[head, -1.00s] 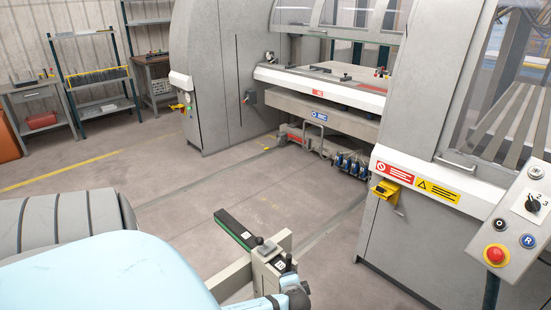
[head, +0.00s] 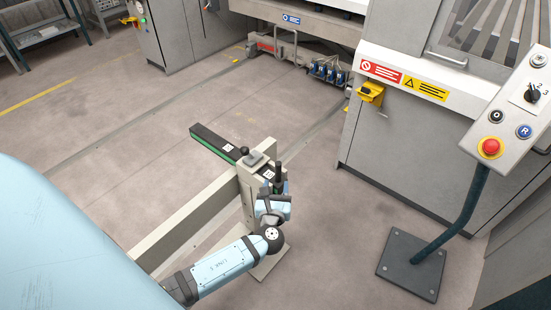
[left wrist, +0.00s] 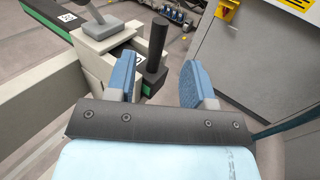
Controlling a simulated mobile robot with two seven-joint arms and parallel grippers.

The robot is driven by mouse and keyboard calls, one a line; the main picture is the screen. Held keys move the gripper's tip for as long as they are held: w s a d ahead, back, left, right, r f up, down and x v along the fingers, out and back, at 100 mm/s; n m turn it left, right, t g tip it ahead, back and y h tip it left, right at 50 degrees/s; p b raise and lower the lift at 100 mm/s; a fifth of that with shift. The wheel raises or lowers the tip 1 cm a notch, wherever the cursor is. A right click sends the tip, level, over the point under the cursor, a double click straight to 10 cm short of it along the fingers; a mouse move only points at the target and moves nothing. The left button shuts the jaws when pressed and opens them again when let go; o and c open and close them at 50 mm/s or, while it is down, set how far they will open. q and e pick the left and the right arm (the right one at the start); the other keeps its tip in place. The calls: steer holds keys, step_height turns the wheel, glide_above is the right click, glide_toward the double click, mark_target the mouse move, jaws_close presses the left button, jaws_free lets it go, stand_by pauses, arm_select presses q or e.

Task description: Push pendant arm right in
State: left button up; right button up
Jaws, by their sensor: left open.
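A control panel (head: 512,120) with a red emergency button stands on a dark bent tube (head: 458,215) at the right. Nearer stands a beige post and rail (head: 190,212) with a black, green-sided bar (head: 214,145). A short upright black handle (head: 278,171) stands on a dark block at the post's top. I cannot tell which of these is the pendant arm. My left gripper (head: 274,194) is open beside that handle. In the left wrist view, the handle (left wrist: 155,45) appears between the blue fingers of the left gripper (left wrist: 159,65); contact is unclear. My right gripper is out of view.
The panel's tube stands on a dark floor plate (head: 411,264). A grey machine cabinet (head: 410,140) with a yellow bracket (head: 370,94) rises behind the post. Floor (head: 120,150) to the left of the rail is clear.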

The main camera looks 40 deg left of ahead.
mark_target(278, 169)
arm_select(q)
steer(key=x, duration=1)
steer(key=shift+w+a+f, duration=0.1)
steer(key=shift+w+a, duration=0.1)
steer(key=shift+w, duration=0.05)
jaws_close()
